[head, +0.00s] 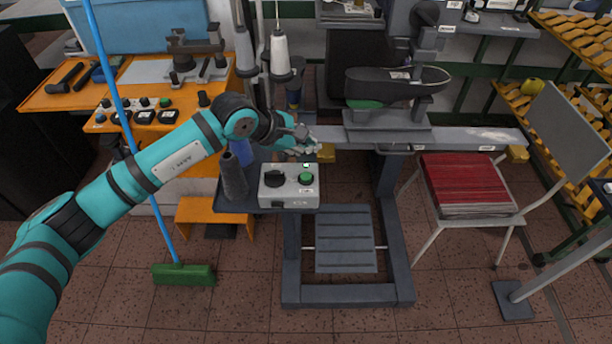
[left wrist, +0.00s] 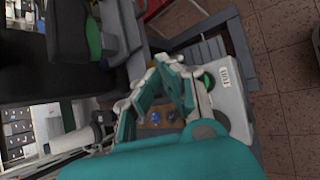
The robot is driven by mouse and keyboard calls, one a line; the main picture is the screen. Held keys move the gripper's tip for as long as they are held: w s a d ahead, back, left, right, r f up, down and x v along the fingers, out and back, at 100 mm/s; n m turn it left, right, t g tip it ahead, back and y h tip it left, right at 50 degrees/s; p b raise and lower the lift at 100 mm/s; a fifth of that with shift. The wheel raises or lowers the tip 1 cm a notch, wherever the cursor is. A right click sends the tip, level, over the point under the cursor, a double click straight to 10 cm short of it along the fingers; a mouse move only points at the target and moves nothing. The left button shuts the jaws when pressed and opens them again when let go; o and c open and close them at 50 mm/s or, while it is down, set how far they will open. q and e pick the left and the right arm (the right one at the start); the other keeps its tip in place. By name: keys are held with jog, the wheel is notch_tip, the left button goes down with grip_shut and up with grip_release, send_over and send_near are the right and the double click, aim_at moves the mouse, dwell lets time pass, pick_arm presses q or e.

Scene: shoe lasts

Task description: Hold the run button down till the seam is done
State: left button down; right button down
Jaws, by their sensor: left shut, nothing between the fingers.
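The run button (head: 305,178) is a round green button on the right of a light grey control box (head: 289,201). A black knob (head: 273,179) sits on the box's left, and a small green light (head: 306,165) glows behind the button. My left gripper (head: 314,148) is shut and empty, above and behind the box, apart from the button. In the left wrist view, the green button (left wrist: 208,81) and the "run" label (left wrist: 226,75) show to the right of the closed fingers (left wrist: 168,62). My right gripper is out of view.
A grey machine (head: 388,119) with a dark body stands on the bench behind the box. Dark thread cones (head: 234,178) stand left of the box. A chair (head: 467,184) with a red stack is at right. A blue-handled broom (head: 184,274) leans at left.

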aim_at(308, 178)
pick_arm(q)
notch_tip(308, 178, down, 7)
jog(key=b, duration=0.4)
jog(key=shift+f, duration=0.35)
jog(key=shift+b, duration=0.35)
dwell(0.7)
jog(key=shift+f+b, duration=0.4)
jog(key=shift+b, duration=0.15)
